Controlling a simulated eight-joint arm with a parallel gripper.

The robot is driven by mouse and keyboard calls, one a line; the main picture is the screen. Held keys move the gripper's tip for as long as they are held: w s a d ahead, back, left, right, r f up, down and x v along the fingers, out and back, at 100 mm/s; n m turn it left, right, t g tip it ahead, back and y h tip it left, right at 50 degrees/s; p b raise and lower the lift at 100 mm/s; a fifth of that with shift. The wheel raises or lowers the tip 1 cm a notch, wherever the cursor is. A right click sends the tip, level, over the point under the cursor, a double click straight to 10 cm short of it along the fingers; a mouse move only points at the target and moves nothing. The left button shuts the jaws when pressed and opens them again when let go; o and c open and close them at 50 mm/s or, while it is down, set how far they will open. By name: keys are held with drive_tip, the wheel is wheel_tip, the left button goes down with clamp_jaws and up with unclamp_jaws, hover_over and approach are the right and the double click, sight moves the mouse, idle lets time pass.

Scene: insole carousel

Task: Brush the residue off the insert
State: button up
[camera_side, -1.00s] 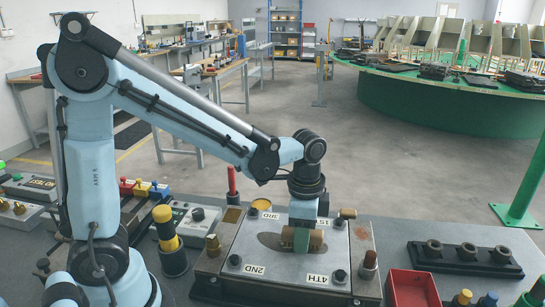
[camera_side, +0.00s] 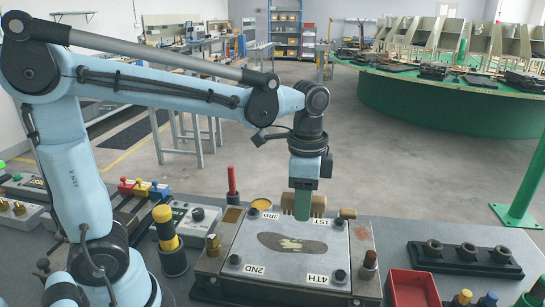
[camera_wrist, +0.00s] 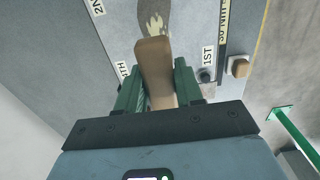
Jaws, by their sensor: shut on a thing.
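The insert (camera_side: 275,241) is a dark sole-shaped piece in the middle of the grey plate (camera_side: 240,252). Pale, ragged residue (camera_side: 292,243) lies on its middle. In the wrist view the insert (camera_wrist: 153,8) shows in part at the top, with some residue (camera_wrist: 155,24). My gripper (camera_side: 302,207) has green fingers and is shut on a brown wooden brush (camera_side: 319,204). The brush is above the far side of the plate, apart from the insert. In the wrist view the brush (camera_wrist: 155,65) sits between the fingers (camera_wrist: 157,90); its bristles are hidden.
Dark knobs and labels mark the plate's corners, such as 2ND (camera_side: 254,270) and 4TH (camera_side: 317,278). A red tray (camera_side: 411,288) and a black block with several sockets (camera_side: 464,258) stand to the right. A yellow-topped post (camera_side: 165,228) stands on the left.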

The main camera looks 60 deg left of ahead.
sight(300, 244)
idle(0.3)
drive_tip(key=shift+f, duration=3.8)
drive_tip(key=shift+s+a+f, duration=0.1)
drive_tip(key=shift+f, duration=0.15)
clamp_jaws()
drive_tip(key=shift+s+a, duration=1.1)
drive_tip(key=shift+w+d+f, duration=0.15)
drive_tip(key=shift+w+d, duration=0.45)
drive_tip(key=shift+w+d+f, duration=0.15)
drive_tip(key=shift+w+d, duration=0.4)
drive_tip(key=shift+w, duration=0.05)
wheel_tip(300, 244, up, 2)
drive_tip(key=shift+d+r, duration=0.1)
drive_tip(key=shift+r, duration=3.05)
